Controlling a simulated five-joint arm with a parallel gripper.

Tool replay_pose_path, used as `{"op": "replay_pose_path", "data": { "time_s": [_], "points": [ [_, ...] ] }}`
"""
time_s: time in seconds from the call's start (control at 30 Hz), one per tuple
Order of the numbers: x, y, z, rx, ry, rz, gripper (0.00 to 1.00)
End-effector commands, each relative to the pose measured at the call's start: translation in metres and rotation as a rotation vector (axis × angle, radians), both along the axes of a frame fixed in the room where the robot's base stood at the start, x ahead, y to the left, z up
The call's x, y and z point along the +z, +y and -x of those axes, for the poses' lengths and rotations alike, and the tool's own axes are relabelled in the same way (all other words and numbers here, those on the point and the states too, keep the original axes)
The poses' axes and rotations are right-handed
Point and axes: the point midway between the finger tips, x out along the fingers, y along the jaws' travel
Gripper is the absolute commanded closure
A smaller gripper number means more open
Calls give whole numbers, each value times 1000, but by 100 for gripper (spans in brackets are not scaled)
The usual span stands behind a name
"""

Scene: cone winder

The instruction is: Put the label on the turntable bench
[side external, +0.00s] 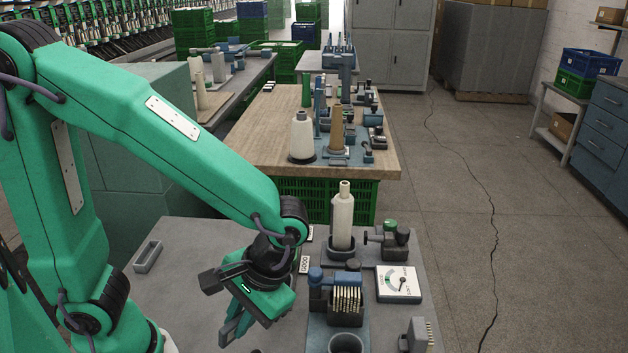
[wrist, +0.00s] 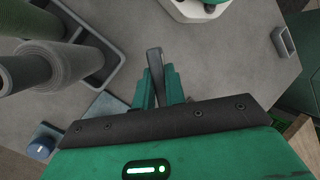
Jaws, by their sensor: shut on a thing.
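My gripper (side external: 236,326) is low over the near grey bench, pointing down and left. In the wrist view its green fingers (wrist: 158,88) are shut on a thin grey piece (wrist: 154,60) that sticks out past the tips. I cannot tell whether this piece is the label; its face is turned away. A small white tag reading GOOD (side external: 304,264) stands right of my wrist on the near bench. The wood-topped bench (side external: 265,130) behind carries a white cone (side external: 302,138) on a dark round base. No bench is marked as the turntable bench.
The near grey bench (side external: 190,300) holds a white bobbin (side external: 342,218) in a dark cup, a dial gauge (side external: 398,284), a block of pale pins (side external: 346,300) and a small grey tray (side external: 146,257). Green crates stand under the wooden bench. The near bench's left part is mostly clear.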

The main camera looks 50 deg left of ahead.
Motion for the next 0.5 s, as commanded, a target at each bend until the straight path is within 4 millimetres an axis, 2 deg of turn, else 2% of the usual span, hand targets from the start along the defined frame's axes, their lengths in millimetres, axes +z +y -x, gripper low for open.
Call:
{"op": "replay_pose_path", "data": {
  "time_s": [0.27,0.5],
  "points": [
    [4,-2,-12,26,-1,-1,100],
    [18,-4,-49,106,-5,-4,100]
  ]
}}
